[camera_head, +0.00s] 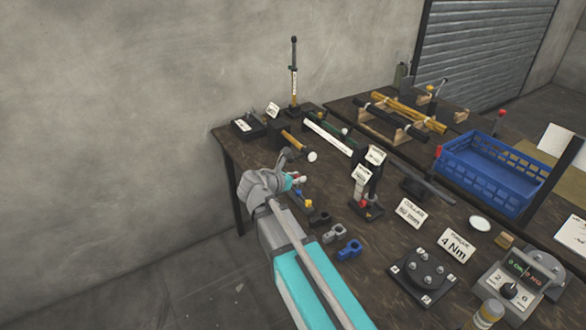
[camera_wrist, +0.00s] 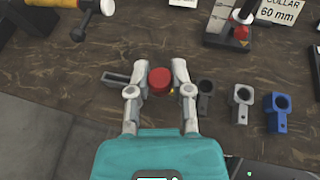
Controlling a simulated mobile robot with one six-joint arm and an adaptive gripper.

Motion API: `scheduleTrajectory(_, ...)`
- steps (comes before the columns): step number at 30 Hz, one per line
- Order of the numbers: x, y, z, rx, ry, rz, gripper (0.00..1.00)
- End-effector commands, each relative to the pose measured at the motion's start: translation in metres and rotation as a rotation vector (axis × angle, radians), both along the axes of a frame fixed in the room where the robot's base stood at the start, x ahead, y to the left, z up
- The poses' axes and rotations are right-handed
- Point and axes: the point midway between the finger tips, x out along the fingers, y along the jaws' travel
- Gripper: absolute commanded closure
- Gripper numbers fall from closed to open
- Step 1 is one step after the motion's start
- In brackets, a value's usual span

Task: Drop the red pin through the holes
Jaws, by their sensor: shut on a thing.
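My gripper (camera_wrist: 160,84) is shut on the red pin (camera_wrist: 159,79), whose round red head shows between the two fingers in the wrist view. In the head view my gripper (camera_head: 293,181) is over the near left part of the bench, with a bit of red at its fingers. A small blue and yellow part (camera_head: 303,198) shows just below the fingers there. A grey bar (camera_wrist: 116,78) sticks out left of the pin in the wrist view. The pin's shank and any holes under it are hidden, so I cannot tell whether it is in them.
Black (camera_wrist: 205,97), grey (camera_wrist: 240,103) and blue (camera_wrist: 278,111) ring-ended parts stand in a row right of my gripper. A small press (camera_head: 369,203) with a red tip stands behind them. A hammer (camera_head: 299,146) lies farther back. A blue crate (camera_head: 488,184) is at the right.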

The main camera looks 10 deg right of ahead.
Motion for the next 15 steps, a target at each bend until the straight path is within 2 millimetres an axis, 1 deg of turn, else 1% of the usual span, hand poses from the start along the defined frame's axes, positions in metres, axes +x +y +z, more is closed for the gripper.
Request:
scheduleTrajectory(1,-0.007,0.000,0.004,0.000,0.000,0.000,0.92)
scheduleTrajectory(6,-0.017,0.000,0.008,0.000,0.000,0.000,0.92)
scheduleTrajectory(15,-0.020,0.000,0.009,0.000,0.000,0.001,0.92)
